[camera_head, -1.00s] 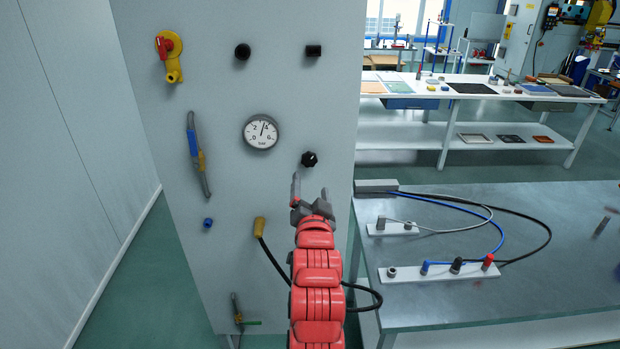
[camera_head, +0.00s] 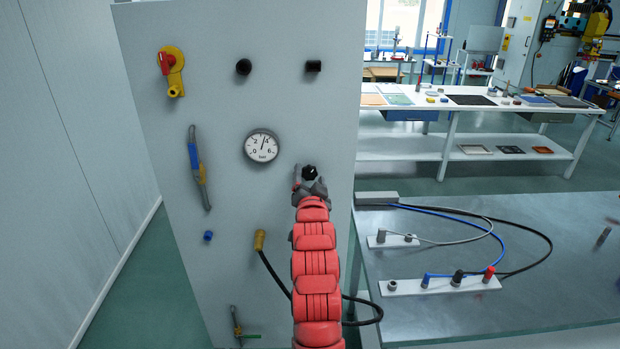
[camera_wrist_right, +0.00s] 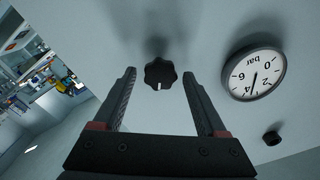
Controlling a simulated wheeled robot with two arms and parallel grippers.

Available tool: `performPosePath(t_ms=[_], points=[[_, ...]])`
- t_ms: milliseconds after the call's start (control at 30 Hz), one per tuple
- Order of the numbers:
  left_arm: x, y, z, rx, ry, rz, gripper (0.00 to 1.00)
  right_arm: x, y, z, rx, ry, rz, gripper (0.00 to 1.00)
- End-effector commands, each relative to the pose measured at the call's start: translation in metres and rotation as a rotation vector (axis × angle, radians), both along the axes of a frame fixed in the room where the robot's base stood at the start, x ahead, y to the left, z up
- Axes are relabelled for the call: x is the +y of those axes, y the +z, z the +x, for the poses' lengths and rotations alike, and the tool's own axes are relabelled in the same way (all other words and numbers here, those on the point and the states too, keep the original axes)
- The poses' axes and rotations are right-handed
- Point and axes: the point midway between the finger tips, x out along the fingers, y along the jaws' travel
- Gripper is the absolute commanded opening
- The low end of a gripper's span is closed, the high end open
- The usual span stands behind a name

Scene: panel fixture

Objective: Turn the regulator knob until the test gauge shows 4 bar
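The black lobed regulator knob (camera_head: 310,172) is on the grey panel, right of and below the test gauge (camera_head: 262,146). The gauge is round and white, marked 0, 2, 4, 6 bar; its needle points between 2 and 4. My right gripper (camera_head: 311,183) is at the knob in the head view and partly overlaps it. In the right wrist view the knob (camera_wrist_right: 160,71) lies between the open fingertips (camera_wrist_right: 159,77), with a gap on each side. A white mark on the knob faces the gripper's base. The gauge (camera_wrist_right: 254,74) appears upside down there. My left gripper is out of view.
The panel (camera_head: 225,110) also carries a red-and-yellow valve (camera_head: 172,72), two black fittings at the top and a blue-and-yellow handle (camera_head: 198,168). A black hose runs from a yellow connector (camera_head: 260,240) behind my right arm. A metal bench (camera_head: 480,310) stands at the right.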

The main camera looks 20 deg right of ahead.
Motion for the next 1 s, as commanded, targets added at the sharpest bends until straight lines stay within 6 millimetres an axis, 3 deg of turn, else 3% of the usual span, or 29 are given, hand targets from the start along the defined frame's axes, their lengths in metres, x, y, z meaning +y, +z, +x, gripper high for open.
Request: performPosePath(t_ms=[33,400,667,1000], points=[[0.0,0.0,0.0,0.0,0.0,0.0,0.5,0.0,0.0,0.0,0.0,0.0,0.0,0.63],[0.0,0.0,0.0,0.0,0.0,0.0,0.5,0.0,0.0,0.0,0.0,0.0,0.0,0.0],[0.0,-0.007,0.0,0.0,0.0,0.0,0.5,0.0,-0.002,0.0,0.009,0.0,-0.03,0.0],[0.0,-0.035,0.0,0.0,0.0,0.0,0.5,0.0,-0.002,-0.001,0.058,0.0,-0.219,0.0]])
